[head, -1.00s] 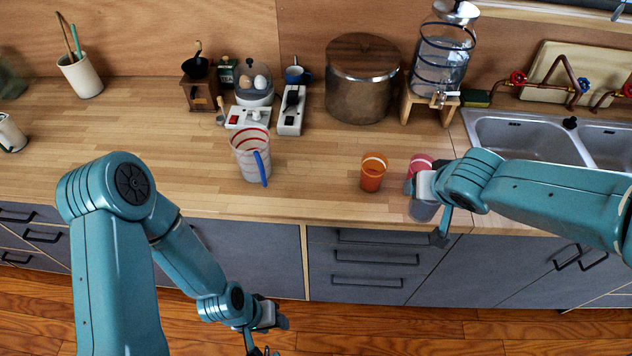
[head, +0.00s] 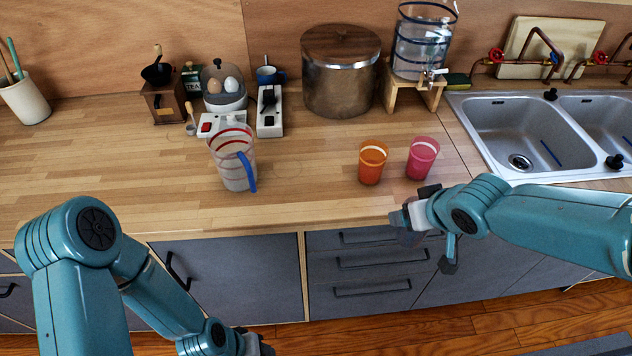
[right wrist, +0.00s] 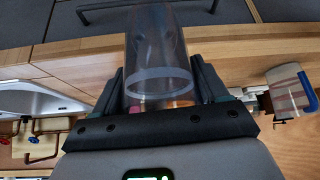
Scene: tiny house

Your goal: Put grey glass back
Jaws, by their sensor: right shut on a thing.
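The grey glass is see-through with a pale band; it fills the middle of the right wrist view (right wrist: 157,45). My right gripper (head: 414,222) is shut on it, with a finger on each side. In the head view the glass (head: 408,237) is mostly hidden by the gripper, in front of the counter's front edge. An orange glass (head: 373,163) and a pink glass (head: 422,159) stand upright side by side on the counter, beyond the gripper. My left gripper (head: 258,345) is low at the bottom edge, partly cut off; its jaws are unclear.
A clear pitcher with a blue handle (head: 233,160) stands on the counter (head: 300,190) to the left. A large pot (head: 340,75), a water dispenser (head: 423,45) and an egg cooker (head: 223,90) stand behind. A double sink (head: 520,130) is at right. The front middle counter is clear.

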